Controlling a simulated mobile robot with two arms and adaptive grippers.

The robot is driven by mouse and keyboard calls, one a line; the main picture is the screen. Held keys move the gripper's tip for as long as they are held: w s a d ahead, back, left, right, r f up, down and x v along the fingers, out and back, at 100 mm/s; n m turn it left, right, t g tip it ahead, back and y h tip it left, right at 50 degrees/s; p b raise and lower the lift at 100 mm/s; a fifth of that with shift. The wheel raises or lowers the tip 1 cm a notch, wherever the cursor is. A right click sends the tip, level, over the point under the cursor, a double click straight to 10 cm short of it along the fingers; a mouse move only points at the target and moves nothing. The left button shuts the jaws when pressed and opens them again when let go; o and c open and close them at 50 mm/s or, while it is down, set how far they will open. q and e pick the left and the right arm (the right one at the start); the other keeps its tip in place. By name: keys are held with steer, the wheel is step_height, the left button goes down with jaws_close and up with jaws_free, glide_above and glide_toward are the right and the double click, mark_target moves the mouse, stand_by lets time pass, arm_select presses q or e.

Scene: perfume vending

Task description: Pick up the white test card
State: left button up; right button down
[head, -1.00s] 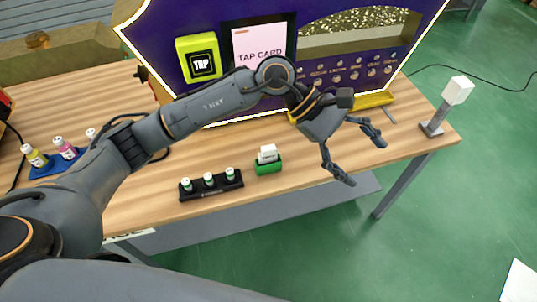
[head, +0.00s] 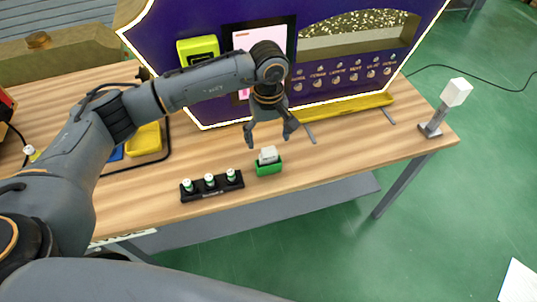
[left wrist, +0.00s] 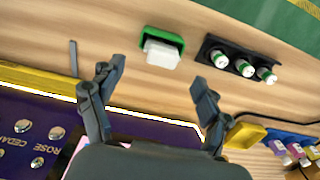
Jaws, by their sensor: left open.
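The white test cards (head: 268,154) stand in a small green holder (head: 269,168) near the table's front edge. In the left wrist view the white cards (left wrist: 161,53) and the green holder (left wrist: 164,35) lie ahead of the fingers, a little left of the middle between them. My left gripper (head: 270,139) is open and empty, with its fingers pointing down toward the holder. Its two spread fingers also show in the left wrist view (left wrist: 157,77). No contact with the cards shows. My right gripper is not in view.
A black rack (head: 212,187) with several small white-capped bottles stands just left of the holder. The purple vending machine (head: 310,75) with a yellow ledge (head: 345,107) stands behind. A yellow tray (head: 145,140) lies at left.

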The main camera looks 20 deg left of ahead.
mark_target(268, 149)
arm_select(q)
steer(key=shift+s+d+f+p, duration=0.15)
steer(key=shift+f+p, duration=0.15)
steer(key=shift+f, duration=0.3)
steer(key=f, duration=0.2)
steer(key=f+p, duration=0.1)
steer(key=shift+s+f, duration=0.25)
steer(key=shift+f, duration=0.45)
steer(key=shift+c, duration=0.5)
steer(key=c, duration=1.1)
